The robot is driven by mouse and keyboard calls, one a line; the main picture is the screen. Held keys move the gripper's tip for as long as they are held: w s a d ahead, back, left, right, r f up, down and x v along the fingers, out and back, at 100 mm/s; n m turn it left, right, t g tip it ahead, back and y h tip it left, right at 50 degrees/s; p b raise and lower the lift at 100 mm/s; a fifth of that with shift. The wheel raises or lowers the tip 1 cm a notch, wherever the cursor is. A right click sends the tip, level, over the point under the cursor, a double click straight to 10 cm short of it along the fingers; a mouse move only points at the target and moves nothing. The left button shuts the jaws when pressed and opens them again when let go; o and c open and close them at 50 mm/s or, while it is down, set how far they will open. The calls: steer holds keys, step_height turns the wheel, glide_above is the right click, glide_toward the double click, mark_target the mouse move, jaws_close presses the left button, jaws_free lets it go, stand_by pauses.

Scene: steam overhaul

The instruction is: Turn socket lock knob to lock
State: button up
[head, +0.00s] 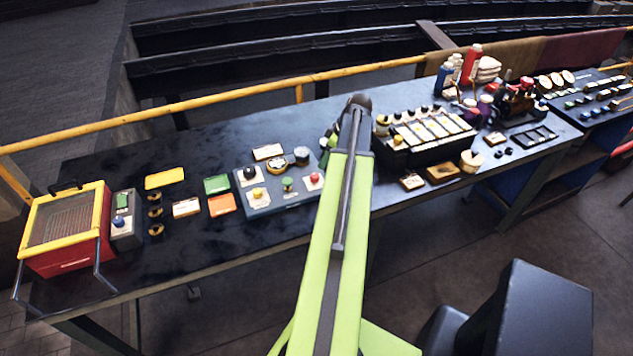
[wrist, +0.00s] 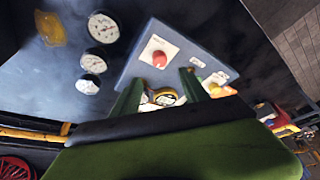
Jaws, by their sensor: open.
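A grey-blue control panel (head: 285,200) on the bench carries small knobs on white plates, among them a yellow knob (head: 257,193) and a red knob (head: 313,178). The wrist view shows a grey-blue panel (wrist: 135,68) with a red knob (wrist: 159,60) on a white plate. I cannot read the labels or tell which knob is the socket lock knob. My gripper (wrist: 162,92) is open, its green fingers apart over the panel's near side. A yellow-rimmed round part (wrist: 165,97) shows between them; contact is unclear. My arm hides most of the gripper in the head view.
Three round gauges (wrist: 103,28) lie beside the panel in the wrist view. A red and yellow box (head: 70,230) stands at the bench's left end. A black rack (head: 425,130) stands right of my arm. A yellow rail (head: 220,98) runs behind the bench. Bare bench shows at back left.

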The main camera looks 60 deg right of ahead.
mark_target(316, 175)
steer(key=b+x, duration=0.8)
steer(key=x, duration=0.2)
steer(key=shift+w+f, duration=0.1)
steer(key=shift+f, duration=0.2)
steer(key=shift+r, duration=0.1)
jaws_close()
steer(key=shift+d, duration=0.1)
